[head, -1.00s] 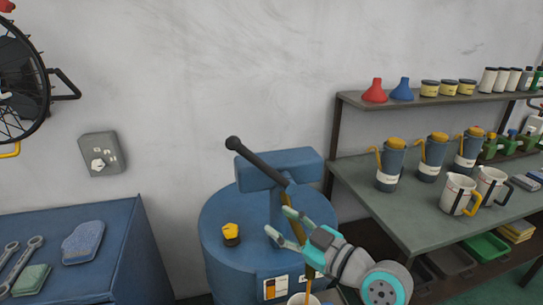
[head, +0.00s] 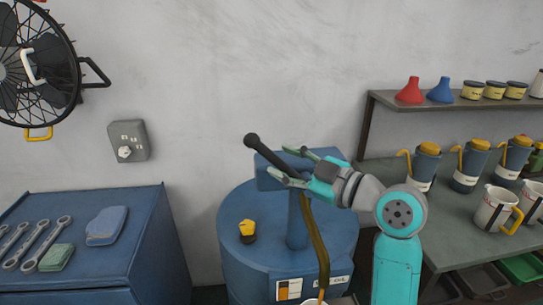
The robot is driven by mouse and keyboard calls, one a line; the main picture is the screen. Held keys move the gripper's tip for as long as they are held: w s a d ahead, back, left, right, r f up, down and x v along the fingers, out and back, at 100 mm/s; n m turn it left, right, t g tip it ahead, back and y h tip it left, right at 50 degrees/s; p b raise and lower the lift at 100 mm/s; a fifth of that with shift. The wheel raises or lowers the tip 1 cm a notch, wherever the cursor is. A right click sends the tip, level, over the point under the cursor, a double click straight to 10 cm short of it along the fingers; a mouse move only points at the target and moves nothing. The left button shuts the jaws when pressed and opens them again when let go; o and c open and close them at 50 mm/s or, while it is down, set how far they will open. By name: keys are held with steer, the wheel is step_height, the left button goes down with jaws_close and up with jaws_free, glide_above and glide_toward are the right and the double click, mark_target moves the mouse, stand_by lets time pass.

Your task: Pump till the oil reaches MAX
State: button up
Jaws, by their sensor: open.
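The blue oil drum (head: 335,238) stands at the bottom middle with a pump on top. Its dark lever (head: 266,148) slants up to the left and ends in a round black knob. My gripper (head: 279,163) is open, one finger on each side of the lever below the knob; I cannot tell whether they touch it. A brown hose (head: 319,245) runs down the drum's front to a pale vessel (head: 343,301), mostly cut off by the bottom edge. No MAX mark or oil level can be read. A white label with an orange and dark panel (head: 288,290) is on the drum.
A yellow-topped cap (head: 247,229) sits on the drum. A blue cabinet (head: 150,235) with wrenches stands left, below a wall switch box (head: 128,141) and a fan (head: 38,70). A bench (head: 375,172) with cans and jugs stands right.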

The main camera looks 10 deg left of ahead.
mark_target(275, 159)
steer(key=shift+x, duration=2.15)
jaws_close()
